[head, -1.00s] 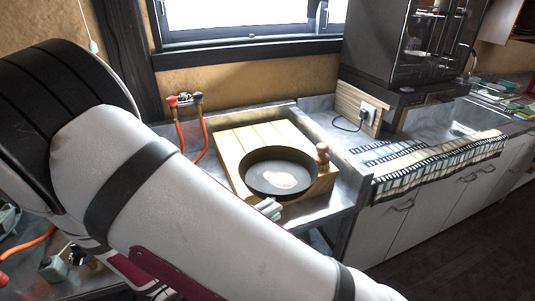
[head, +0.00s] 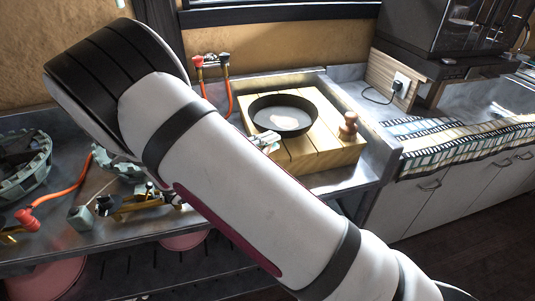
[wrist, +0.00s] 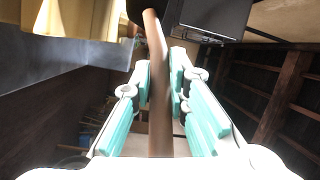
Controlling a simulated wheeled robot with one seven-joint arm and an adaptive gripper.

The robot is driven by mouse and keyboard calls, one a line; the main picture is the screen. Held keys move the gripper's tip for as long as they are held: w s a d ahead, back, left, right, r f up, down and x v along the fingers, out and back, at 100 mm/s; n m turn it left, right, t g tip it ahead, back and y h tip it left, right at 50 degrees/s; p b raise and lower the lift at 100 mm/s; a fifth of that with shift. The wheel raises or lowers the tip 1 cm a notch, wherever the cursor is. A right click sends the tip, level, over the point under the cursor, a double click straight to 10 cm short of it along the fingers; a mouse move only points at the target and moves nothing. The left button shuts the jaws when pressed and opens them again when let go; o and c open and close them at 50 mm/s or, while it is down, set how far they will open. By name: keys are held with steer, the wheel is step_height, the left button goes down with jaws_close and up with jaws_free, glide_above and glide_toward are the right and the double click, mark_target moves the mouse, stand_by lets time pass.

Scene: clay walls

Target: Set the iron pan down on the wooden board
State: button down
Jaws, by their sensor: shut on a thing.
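The black iron pan (head: 283,118) is over the back left part of the wooden board (head: 322,155) in the head view. It looks about level, with a pale patch inside. I cannot tell whether its base touches the board or hangs just above it. My gripper (head: 264,141) is at the pan's near left side, mostly hidden behind my arm. In the wrist view my gripper (wrist: 160,75) has its teal-padded fingers shut on the pan's brown handle (wrist: 160,115).
A wooden knobbed object (head: 348,126) stands at the board's right side. Taps with an orange hose (head: 211,66) are behind the board. A striped cloth (head: 455,135) lies on the right counter. Tools and a green-grey ring (head: 22,160) lie on the left bench.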

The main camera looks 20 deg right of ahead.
steer(key=shift+w+f, duration=0.15)
steer(key=shift+f, duration=1.6)
steer(key=c, duration=1.6)
jaws_free()
steer(key=shift+f, duration=0.1)
steer(key=shift+o, duration=0.2)
steer(key=v, duration=1.2)
steer(key=shift+b, duration=0.4)
